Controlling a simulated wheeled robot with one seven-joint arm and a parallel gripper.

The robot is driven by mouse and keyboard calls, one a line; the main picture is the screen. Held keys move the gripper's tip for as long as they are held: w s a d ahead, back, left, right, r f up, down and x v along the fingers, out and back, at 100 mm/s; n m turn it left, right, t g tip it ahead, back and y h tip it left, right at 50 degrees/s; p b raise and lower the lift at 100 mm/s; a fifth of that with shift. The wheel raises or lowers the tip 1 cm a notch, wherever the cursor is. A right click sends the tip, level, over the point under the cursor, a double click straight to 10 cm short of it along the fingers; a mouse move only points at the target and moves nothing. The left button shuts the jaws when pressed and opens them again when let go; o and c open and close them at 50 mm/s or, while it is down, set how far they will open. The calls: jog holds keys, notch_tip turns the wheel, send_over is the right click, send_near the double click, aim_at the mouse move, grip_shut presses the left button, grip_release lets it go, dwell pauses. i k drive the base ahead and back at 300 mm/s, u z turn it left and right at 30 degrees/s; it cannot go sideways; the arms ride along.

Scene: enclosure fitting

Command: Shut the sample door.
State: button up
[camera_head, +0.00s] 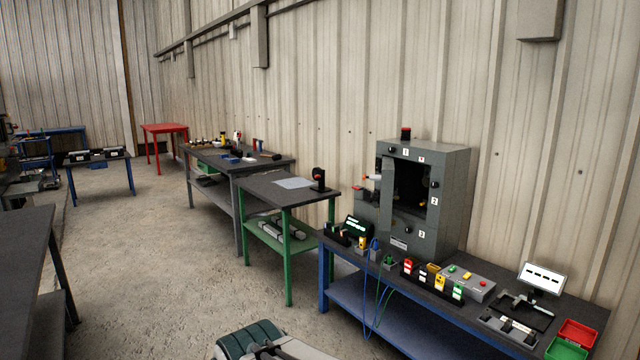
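A grey metal enclosure (452,190) stands on the blue-legged bench at the right, against the wall. Its front has a tall dark opening (408,188), with round black knobs and labels 1, 2 and 3 around it. The inside is open to view, with a small yellowish thing low in it. A grey part (366,208) stands out at the left of the opening, with small red and white pieces near it. I cannot tell whether this is the sample door. My gripper is not in view; only part of my own body shows at the bottom edge.
The blue-legged bench (345,292) holds colored tags, a button box (468,283), a small screen (543,278) and red and green bins (578,335). Blue and green cables hang off its front. A green-legged table (262,190) stands left. The floor (150,260) is clear.

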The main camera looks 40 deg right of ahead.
aim_at(387, 164)
jog(key=i, duration=1.4)
jog(key=z, duration=1.2)
jog(key=i, duration=0.95)
jog(key=u, duration=0.5)
jog(key=i, duration=0.85)
jog(key=z, duration=1.15)
jog(key=i, duration=0.6)
jog(key=z, duration=0.6)
